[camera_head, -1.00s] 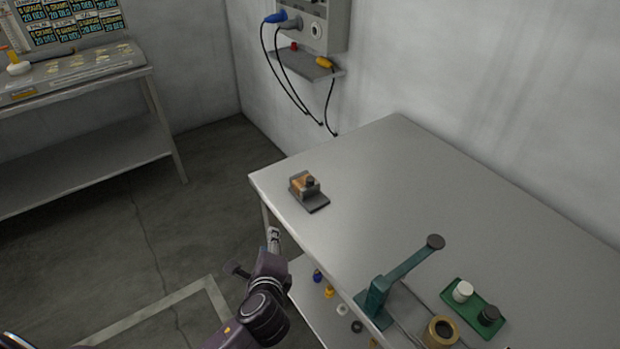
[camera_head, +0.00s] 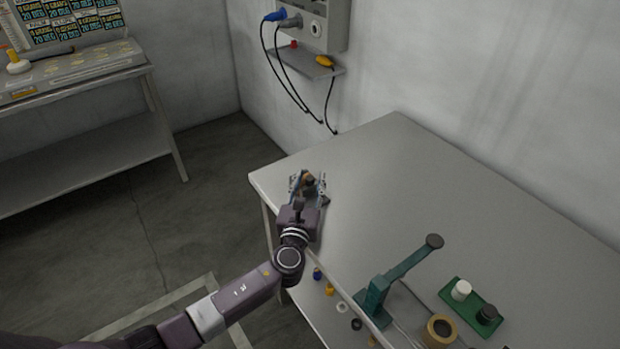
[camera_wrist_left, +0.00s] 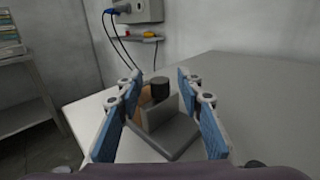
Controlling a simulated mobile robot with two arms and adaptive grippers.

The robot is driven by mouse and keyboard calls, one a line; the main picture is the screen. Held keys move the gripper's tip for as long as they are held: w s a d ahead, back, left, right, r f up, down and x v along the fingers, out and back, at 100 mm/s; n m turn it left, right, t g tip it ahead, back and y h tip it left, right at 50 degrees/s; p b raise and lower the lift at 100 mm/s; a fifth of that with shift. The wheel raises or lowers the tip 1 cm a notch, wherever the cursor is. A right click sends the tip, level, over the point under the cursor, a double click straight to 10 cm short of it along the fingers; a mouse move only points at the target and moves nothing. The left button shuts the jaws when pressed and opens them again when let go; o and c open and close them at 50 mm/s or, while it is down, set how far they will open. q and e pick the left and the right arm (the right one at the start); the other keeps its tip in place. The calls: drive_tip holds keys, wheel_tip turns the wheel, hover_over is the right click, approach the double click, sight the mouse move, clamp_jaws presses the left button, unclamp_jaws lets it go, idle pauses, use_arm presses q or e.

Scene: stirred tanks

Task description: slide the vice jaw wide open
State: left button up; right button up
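The small vice, with a grey base, a copper-brown block and a dark round knob on top, stands near the far left corner of the table. In the head view the vice (camera_head: 308,180) is largely covered by my left gripper (camera_head: 307,180). In the left wrist view the vice (camera_wrist_left: 172,132) sits between the two blue-padded fingers of my left gripper (camera_wrist_left: 160,105). The fingers are spread wide on either side of its knob (camera_wrist_left: 160,88), with visible gaps and no clear contact. My right gripper is not in view.
The grey table (camera_head: 400,190) is clear right of the vice. A green lever press (camera_head: 385,290), a brass ring (camera_head: 440,329) and a green tray (camera_head: 464,296) with a white and a black piece stand nearer. A wall box (camera_head: 318,25) with cables hangs behind.

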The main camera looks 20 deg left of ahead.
use_arm(q)
drive_tip(key=shift+w, duration=0.3)
clamp_jaws()
idle(0.3)
